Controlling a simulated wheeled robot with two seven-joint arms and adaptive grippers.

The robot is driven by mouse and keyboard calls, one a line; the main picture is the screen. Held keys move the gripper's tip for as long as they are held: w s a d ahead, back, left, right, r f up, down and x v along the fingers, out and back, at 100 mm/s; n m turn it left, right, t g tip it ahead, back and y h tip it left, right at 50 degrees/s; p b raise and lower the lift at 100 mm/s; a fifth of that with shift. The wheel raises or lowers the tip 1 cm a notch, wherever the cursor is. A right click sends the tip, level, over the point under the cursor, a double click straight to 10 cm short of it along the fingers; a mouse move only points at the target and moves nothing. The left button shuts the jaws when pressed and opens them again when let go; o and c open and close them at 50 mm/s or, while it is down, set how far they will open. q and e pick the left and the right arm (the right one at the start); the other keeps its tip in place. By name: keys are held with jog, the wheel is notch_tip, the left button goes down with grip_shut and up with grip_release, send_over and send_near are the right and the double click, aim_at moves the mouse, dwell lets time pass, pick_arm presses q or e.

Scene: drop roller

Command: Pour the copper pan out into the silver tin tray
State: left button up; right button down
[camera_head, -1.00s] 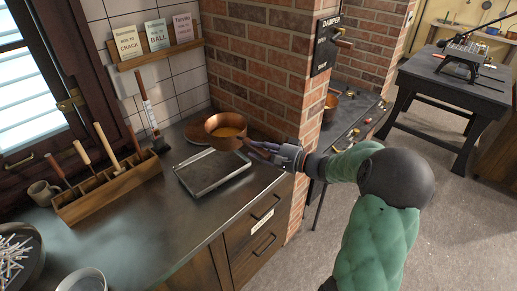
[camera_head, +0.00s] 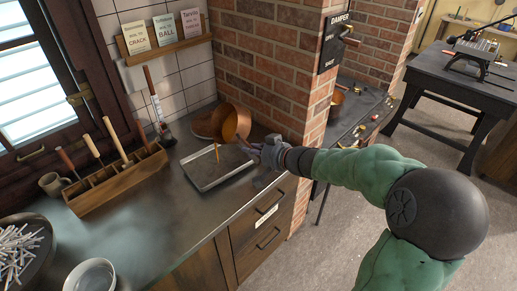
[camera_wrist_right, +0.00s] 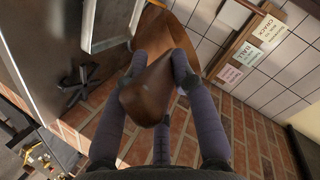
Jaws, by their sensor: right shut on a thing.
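My right gripper (camera_head: 258,150) is shut on the pan's handle, to the right of the tray. In the right wrist view its fingers (camera_wrist_right: 160,72) close around the brown handle (camera_wrist_right: 146,95), with part of the copper pan (camera_wrist_right: 160,35) beyond and the tray's edge (camera_wrist_right: 104,25) at upper left. The pan's inside is only partly visible. My left gripper is out of view.
A brick pillar (camera_head: 270,60) stands close behind the pan. A wooden tool rack (camera_head: 120,182), a white bowl (camera_head: 92,278) and a bowl of white sticks (camera_head: 20,255) stand left. The counter before the tray is clear.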

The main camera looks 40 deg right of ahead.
jog(key=shift+w+a+r+n+h, duration=0.1)
jog(key=shift+a+n+h, duration=0.2)
jog(key=shift+a+n, duration=0.15)
jog(key=shift+f+b, duration=0.25)
jog(key=shift+b, duration=0.95)
jog(key=shift+a+f+n+h+b, duration=0.1)
jog(key=shift+a+n+h+b, duration=0.25)
jog(key=shift+b, duration=0.8)
jog(key=shift+w+a+r+n+h+b, duration=0.1)
jog(key=shift+a+r+n+h+b, duration=0.05)
jog(key=shift+a+n+h+b, duration=0.5)
jog(key=shift+w+a+r+n+h+b, duration=0.15)
jog(key=shift+a+n+h+b, duration=0.25)
jog(key=shift+a+b, duration=0.35)
jog(key=shift+s+d, duration=0.1)
jog(key=shift+s, duration=0.05)
